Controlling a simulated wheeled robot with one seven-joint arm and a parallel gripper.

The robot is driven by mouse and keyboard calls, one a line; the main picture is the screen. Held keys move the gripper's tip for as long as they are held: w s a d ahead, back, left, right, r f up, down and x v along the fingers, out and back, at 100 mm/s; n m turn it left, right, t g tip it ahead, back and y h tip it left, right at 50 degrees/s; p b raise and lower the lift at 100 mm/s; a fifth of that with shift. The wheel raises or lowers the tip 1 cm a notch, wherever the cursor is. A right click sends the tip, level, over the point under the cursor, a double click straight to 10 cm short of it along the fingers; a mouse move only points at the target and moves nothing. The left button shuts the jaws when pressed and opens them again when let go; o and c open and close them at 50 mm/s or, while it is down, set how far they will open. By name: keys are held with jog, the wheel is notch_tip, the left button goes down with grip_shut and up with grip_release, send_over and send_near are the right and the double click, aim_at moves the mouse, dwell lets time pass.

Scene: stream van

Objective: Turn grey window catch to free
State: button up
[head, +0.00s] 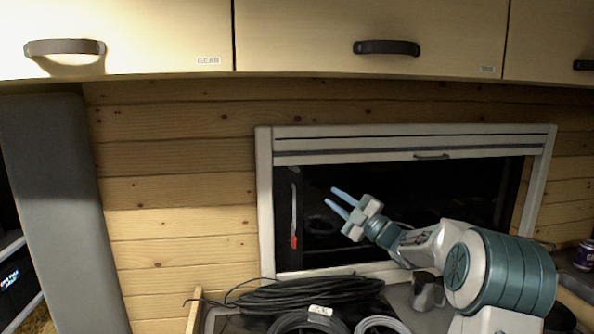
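The window (266,200) has a pale frame and dark glass. At its left side, a slim upright grey piece (294,206) with a red lower end looks like the window catch; its fine detail is too small to tell. My gripper (331,196) is in front of the dark glass, to the right of the catch, pointing left and slightly up. Its two blue fingers are apart with nothing between them. A gap shows between the fingertips and the catch in the picture; the depth between them cannot be told.
A blind cassette with a dark handle (432,156) runs along the window top. Overhead lockers (370,25) hang above. Coiled black cables (310,292) and a grey mug-like object (427,292) lie below the window. A grey padded column (60,210) stands left.

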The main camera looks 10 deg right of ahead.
aim_at(298, 171)
jog(key=p+x, duration=0.5)
jog(key=x, duration=0.8)
jog(key=shift+w+a+r, duration=0.1)
jog(key=shift+a+r, duration=0.1)
jog(key=shift+a, duration=0.05)
grip_shut()
